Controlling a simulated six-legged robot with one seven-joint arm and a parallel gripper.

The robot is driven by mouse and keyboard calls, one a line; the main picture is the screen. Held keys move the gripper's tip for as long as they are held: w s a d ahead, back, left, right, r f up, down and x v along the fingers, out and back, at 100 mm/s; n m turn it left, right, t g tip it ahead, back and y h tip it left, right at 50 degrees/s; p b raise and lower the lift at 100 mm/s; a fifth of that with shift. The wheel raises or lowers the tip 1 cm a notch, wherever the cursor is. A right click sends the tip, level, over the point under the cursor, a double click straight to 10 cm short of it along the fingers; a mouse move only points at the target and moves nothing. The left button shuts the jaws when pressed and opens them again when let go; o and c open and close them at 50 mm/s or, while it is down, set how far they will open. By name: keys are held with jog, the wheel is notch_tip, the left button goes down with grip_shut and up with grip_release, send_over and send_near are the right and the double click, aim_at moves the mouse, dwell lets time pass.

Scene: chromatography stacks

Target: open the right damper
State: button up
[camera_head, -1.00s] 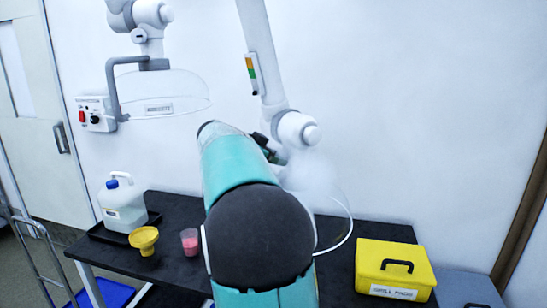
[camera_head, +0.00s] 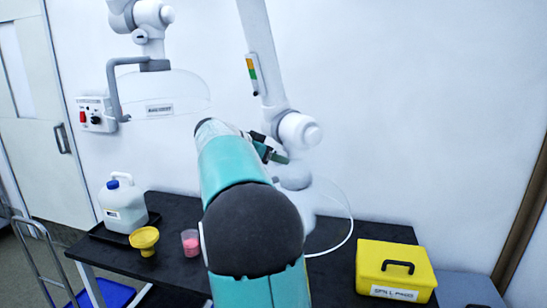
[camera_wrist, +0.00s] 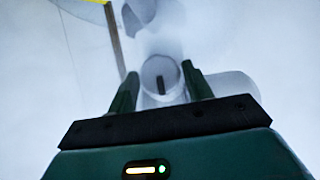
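The right extraction arm (camera_head: 262,50) hangs from above, with a white rounded joint (camera_head: 298,130) near its lower end. My gripper (camera_head: 274,149) is just left of and below this joint. In the wrist view its two green fingers (camera_wrist: 163,78) are apart, with a white round knob-like end (camera_wrist: 153,68) carrying a dark slot between or just beyond the tips. I cannot tell whether the fingers touch it. My arm hides part of the area below. A pale hood (camera_head: 295,178) shows beneath the joint.
A left extraction arm with a clear hood (camera_head: 175,92) hangs at the left. On the black bench (camera_head: 185,208) stand a white jug (camera_head: 122,205), a yellow funnel (camera_head: 145,240), a pink-filled beaker (camera_head: 190,243) and a yellow case (camera_head: 395,268). A white hose (camera_head: 350,225) curves behind my arm.

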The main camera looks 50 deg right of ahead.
jog(key=shift+o, duration=1)
jog(key=v, duration=1.4)
